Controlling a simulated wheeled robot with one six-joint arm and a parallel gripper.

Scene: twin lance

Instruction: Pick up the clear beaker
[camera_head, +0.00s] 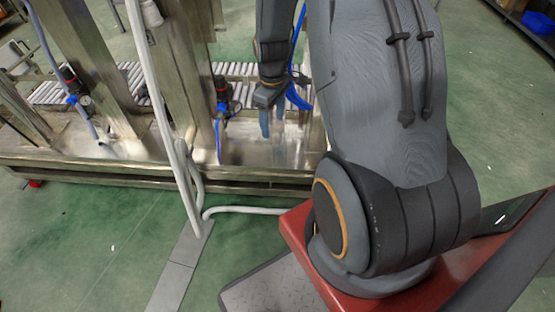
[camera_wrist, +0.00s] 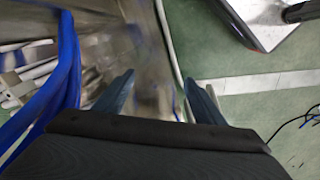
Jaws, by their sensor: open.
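I cannot make out a clear beaker in either view. My gripper (camera_head: 272,122) points down over the shiny metal ledge of the machine (camera_head: 100,172) in the head view. Its two blue-grey fingers also show in the wrist view (camera_wrist: 158,82), spread apart with nothing visible between them. The metal surface beyond the fingers is blurred in the wrist view, and reflections there make clear things hard to see. My own arm hides the right part of the machine in the head view.
Steel posts (camera_head: 180,75) rise from the machine, with a roller conveyor (camera_head: 50,93) behind. Pressure regulators (camera_head: 222,92) and blue hoses hang near my gripper. A pale hose (camera_head: 185,170) runs down to the green floor (camera_head: 90,240), which is mostly open at lower left.

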